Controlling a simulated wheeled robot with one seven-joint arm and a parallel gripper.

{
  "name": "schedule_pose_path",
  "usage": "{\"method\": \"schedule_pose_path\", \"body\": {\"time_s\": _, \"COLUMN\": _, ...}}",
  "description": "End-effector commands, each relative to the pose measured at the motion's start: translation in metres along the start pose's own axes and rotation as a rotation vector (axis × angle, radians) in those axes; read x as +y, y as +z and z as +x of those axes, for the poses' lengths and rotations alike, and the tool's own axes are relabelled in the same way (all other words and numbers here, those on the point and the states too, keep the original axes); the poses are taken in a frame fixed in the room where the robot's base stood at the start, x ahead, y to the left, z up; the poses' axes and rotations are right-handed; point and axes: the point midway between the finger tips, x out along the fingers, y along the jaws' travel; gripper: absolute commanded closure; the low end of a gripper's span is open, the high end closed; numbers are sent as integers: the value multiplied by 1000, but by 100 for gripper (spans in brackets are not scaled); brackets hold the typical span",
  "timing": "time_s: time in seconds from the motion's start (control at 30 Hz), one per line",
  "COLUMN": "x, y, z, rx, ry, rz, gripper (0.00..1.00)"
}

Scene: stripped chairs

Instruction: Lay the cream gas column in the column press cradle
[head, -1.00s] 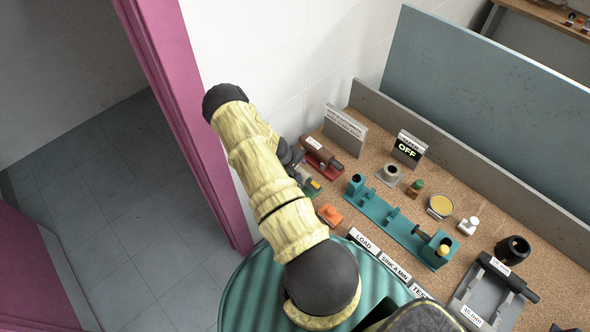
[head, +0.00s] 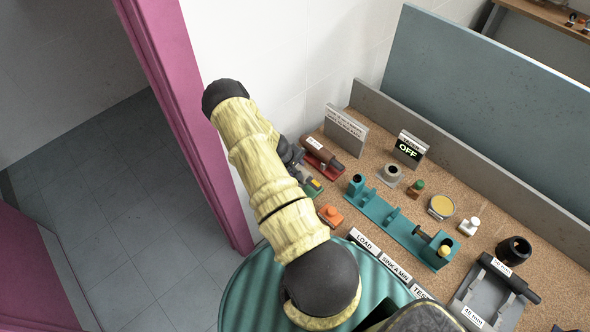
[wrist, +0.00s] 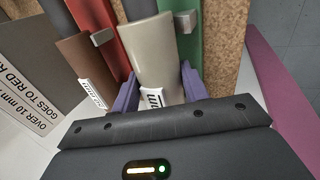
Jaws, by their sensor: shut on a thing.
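The cream gas column (wrist: 152,50) is between the purple fingers of my gripper (wrist: 158,92) in the wrist view, with a white label near its lower end. My gripper is shut on it. A green rest (wrist: 188,45) lies beside and partly under the column; I cannot tell whether they touch. In the head view my arm hides the column, and the green rest (head: 313,190) shows just past my gripper (head: 302,172). The teal press with cradle supports (head: 385,215) stands to the right on the bench, its cradle empty.
A brown column (head: 322,153) lies in a red rest close beside my gripper. An upright sign (head: 346,126) stands behind.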

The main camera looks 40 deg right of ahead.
Motion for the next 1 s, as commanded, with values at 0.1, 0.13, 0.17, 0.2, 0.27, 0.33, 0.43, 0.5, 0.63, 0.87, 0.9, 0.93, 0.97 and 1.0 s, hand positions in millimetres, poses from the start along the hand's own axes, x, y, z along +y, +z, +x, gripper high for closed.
{"method": "schedule_pose_path", "body": {"time_s": 0.1, "x": 6, "y": -1, "z": -11, "rx": 2, "ry": 2, "rz": 4, "gripper": 100}}
{"method": "schedule_pose_path", "body": {"time_s": 0.13, "x": 7, "y": -1, "z": -14, "rx": 3, "ry": 2, "rz": 4, "gripper": 100}}
{"method": "schedule_pose_path", "body": {"time_s": 0.17, "x": 9, "y": -1, "z": -18, "rx": 3, "ry": 2, "rz": 4, "gripper": 100}}
{"method": "schedule_pose_path", "body": {"time_s": 0.2, "x": 10, "y": -1, "z": -23, "rx": 4, "ry": 1, "rz": 4, "gripper": 100}}
{"method": "schedule_pose_path", "body": {"time_s": 0.27, "x": 14, "y": -2, "z": -30, "rx": 5, "ry": 1, "rz": 5, "gripper": 100}}
{"method": "schedule_pose_path", "body": {"time_s": 0.33, "x": 18, "y": -1, "z": -40, "rx": 5, "ry": 2, "rz": 4, "gripper": 100}}
{"method": "schedule_pose_path", "body": {"time_s": 0.43, "x": 23, "y": -1, "z": -53, "rx": 4, "ry": 1, "rz": 4, "gripper": 100}}
{"method": "schedule_pose_path", "body": {"time_s": 0.5, "x": 26, "y": -1, "z": -62, "rx": 5, "ry": 1, "rz": 4, "gripper": 100}}
{"method": "schedule_pose_path", "body": {"time_s": 0.63, "x": 31, "y": -1, "z": -74, "rx": 4, "ry": 1, "rz": 3, "gripper": 100}}
{"method": "schedule_pose_path", "body": {"time_s": 0.87, "x": 35, "y": 0, "z": -84, "rx": 2, "ry": 1, "rz": 0, "gripper": 100}}
{"method": "schedule_pose_path", "body": {"time_s": 0.9, "x": 35, "y": 0, "z": -84, "rx": 1, "ry": 1, "rz": 0, "gripper": 100}}
{"method": "schedule_pose_path", "body": {"time_s": 0.93, "x": 35, "y": 0, "z": -84, "rx": 1, "ry": 1, "rz": 0, "gripper": 100}}
{"method": "schedule_pose_path", "body": {"time_s": 0.97, "x": 35, "y": 0, "z": -84, "rx": 1, "ry": 1, "rz": 0, "gripper": 100}}
{"method": "schedule_pose_path", "body": {"time_s": 1.0, "x": 35, "y": 0, "z": -84, "rx": 1, "ry": 1, "rz": 0, "gripper": 100}}
